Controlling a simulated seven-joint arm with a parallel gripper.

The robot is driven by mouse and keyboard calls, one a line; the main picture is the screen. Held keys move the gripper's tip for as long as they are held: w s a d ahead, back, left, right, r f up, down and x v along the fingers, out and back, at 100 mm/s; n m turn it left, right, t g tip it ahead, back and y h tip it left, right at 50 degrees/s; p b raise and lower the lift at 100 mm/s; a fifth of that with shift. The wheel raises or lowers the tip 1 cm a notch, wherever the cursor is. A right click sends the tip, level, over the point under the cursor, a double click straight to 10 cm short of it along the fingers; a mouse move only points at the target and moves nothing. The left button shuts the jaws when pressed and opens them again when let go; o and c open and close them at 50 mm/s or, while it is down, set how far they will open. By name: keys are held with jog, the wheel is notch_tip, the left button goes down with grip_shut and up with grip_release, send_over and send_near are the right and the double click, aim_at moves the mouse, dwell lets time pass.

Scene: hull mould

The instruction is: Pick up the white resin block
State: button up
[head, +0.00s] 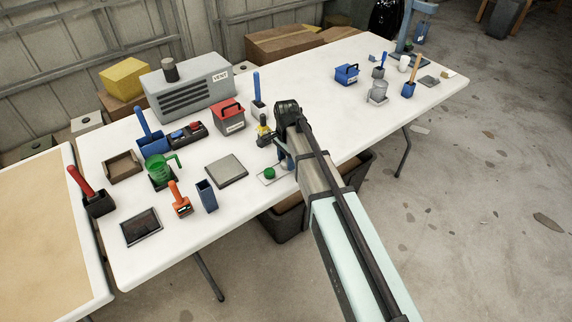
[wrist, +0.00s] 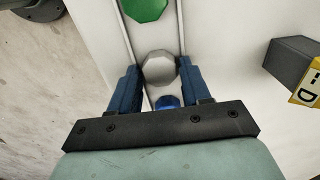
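The white resin block is a pale grey-white, many-sided piece (wrist: 159,68) in the middle of a narrow rack (wrist: 182,28) in the wrist view. A green block (wrist: 145,8) lies beyond it and a blue block (wrist: 167,101) nearer my gripper's base. My gripper (wrist: 159,70) has its blue fingers apart, one on each side of the white block, with a slim gap that seems to show at each side. In the head view my gripper (head: 284,160) is over the rack's right end, the green block (head: 269,173) shows, and the white block is hidden.
A grey flat plate (head: 227,170) and a blue open holder (head: 207,195) stand left of the rack. A yellow-and-black item (head: 264,132) stands close behind my gripper. A red box (head: 228,117) is farther back. The table's front edge is close to the rack.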

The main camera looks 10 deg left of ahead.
jog(key=c, duration=0.7)
jog(key=shift+r, duration=0.1)
